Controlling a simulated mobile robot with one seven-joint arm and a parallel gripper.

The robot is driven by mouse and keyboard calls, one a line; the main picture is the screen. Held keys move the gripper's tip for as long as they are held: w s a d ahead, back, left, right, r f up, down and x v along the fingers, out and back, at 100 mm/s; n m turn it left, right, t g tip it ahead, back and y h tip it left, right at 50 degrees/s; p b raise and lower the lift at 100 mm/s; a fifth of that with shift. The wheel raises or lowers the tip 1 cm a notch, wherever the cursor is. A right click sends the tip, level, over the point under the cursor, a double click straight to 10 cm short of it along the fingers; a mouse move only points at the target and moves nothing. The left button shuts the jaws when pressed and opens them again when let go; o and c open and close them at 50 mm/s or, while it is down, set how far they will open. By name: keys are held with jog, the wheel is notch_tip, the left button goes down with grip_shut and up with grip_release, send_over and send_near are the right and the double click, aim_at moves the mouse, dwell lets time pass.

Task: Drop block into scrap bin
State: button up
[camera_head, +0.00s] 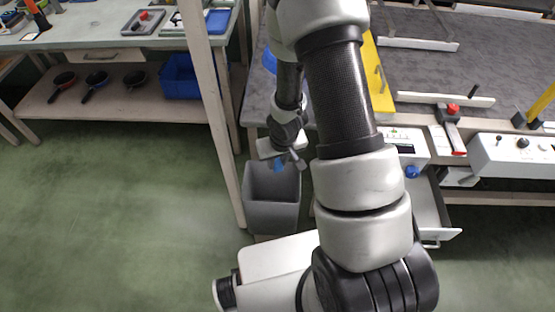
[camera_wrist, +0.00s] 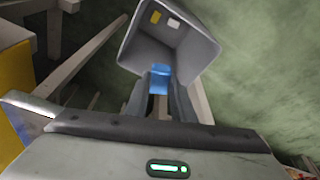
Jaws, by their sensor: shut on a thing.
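My gripper (camera_head: 286,161) is shut on a small blue block (camera_head: 278,166) and points down over the grey scrap bin (camera_head: 271,214). In the wrist view the blue block (camera_wrist: 160,78) sits between my two fingers (camera_wrist: 160,92), with the open bin (camera_wrist: 190,48) beyond it. The block shows against the bin's near rim and opening in that view. A yellow piece (camera_wrist: 155,17) and a white piece (camera_wrist: 173,22) show inside the bin. In the head view the bin stands upright, and the block appears at its far rim; its exact height above the rim is unclear.
A wooden post (camera_head: 211,100) stands just left of the bin. A conveyor or work table (camera_head: 430,75) with control boxes (camera_head: 515,152) lies to the right, with an open drawer (camera_head: 430,210) below. A left bench (camera_head: 100,30) holds trays. The green floor is clear at lower left.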

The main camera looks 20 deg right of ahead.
aim_at(278, 170)
notch_tip(278, 170, down, 4)
jog(key=b, duration=0.3)
jog(key=shift+f, duration=0.2)
jog(key=o, duration=1.1)
jog(key=shift+c, duration=0.2)
jog(key=p+v, duration=0.6)
jog(key=v, duration=1.1)
jog(key=shift+r, duration=0.2)
jog(key=shift+s, duration=0.1)
